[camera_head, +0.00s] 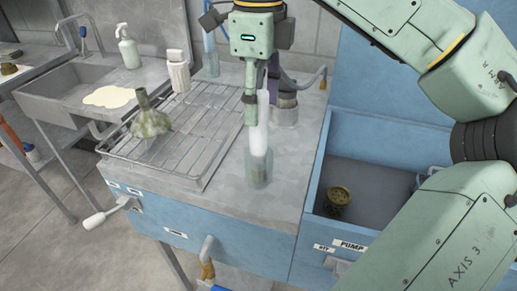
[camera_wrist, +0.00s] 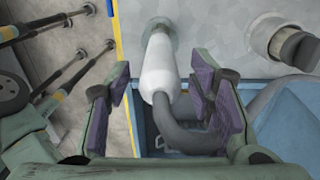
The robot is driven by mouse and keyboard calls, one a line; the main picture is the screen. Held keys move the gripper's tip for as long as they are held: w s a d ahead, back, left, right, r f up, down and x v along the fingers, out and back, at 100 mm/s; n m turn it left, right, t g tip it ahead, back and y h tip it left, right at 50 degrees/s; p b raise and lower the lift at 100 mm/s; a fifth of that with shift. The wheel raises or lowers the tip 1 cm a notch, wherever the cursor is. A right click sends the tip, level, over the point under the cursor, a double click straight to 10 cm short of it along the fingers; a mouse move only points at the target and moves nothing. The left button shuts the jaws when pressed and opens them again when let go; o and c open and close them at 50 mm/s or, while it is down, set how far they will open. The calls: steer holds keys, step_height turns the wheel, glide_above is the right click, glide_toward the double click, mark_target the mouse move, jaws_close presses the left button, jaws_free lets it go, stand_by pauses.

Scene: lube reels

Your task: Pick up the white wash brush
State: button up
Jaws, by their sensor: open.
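The white wash brush (camera_head: 263,122) appears to be the slim white upright piece over the grey bench top. Its lower end meets a pale translucent cylinder (camera_head: 258,172); I cannot tell whether it is inside or behind it. My gripper (camera_head: 258,92) is directly above and around its upper part, pointing down. In the wrist view the white body (camera_wrist: 159,65) lies between the two purple-padded fingers of my gripper (camera_wrist: 160,82). The fingers are open, with visible gaps on both sides. A grey curved hose runs from the near end of the white body.
A wire rack (camera_head: 205,135) holds a dull green funnel-like vessel (camera_head: 150,122). A white container (camera_head: 178,70) stands behind it. A grey cylindrical fitting (camera_head: 286,108) is close to the right. A blue open bin (camera_head: 345,130) holds a round greenish part (camera_head: 339,197). The front bench top is clear.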

steer(key=shift+f, duration=1.05)
jaws_close()
